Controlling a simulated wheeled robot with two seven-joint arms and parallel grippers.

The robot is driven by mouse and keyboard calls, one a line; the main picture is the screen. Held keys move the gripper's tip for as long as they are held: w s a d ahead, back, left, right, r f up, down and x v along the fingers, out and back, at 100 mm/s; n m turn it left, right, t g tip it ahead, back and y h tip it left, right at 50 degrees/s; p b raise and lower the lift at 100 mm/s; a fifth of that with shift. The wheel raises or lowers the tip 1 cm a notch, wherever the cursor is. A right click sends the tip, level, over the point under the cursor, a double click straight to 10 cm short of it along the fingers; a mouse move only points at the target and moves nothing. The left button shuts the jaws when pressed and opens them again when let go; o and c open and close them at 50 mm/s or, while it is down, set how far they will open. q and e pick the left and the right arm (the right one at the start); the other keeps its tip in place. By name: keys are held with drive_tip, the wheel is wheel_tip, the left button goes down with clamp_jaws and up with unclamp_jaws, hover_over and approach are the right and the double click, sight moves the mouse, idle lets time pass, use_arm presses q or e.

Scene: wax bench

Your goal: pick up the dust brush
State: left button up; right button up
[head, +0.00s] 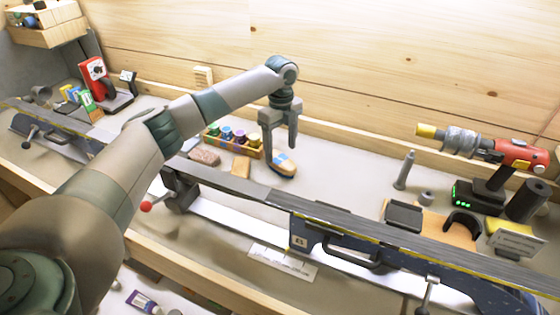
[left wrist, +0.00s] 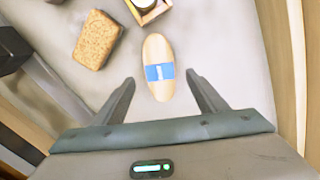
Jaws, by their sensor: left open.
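What looks like the dust brush (head: 284,166) is a small oval, tan-backed piece with a blue and white band, lying on the bench behind the long rail. Its bristles are not visible. My left gripper (head: 281,143) points down just above it, open and empty. In the left wrist view the brush (left wrist: 157,58) lies ahead of and between the two open fingertips (left wrist: 160,82), with its long side running roughly along the fingers. I see no contact with it. My right gripper is not in view.
A tan cork-like block (left wrist: 98,40) lies left of the brush, near a wooden tray of small jars (head: 232,141). The long dark rail (head: 345,220) crosses in front. A grey metal tool (head: 404,170) stands to the right, with bare bench between. The wooden wall is behind.

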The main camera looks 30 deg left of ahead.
sight(280, 159)
use_arm(q)
drive_tip(key=shift+f, duration=0.15)
drive_tip(key=shift+f+p, duration=0.45)
drive_tip(key=shift+p, duration=0.05)
wheel_tip(280, 159, down, 3)
drive_tip(key=shift+a+f+p, duration=0.1)
drive_tip(key=shift+a+p, duration=0.05)
drive_tip(key=shift+p, duration=0.6)
drive_tip(key=shift+f, duration=0.6)
drive_tip(key=c, duration=1.2)
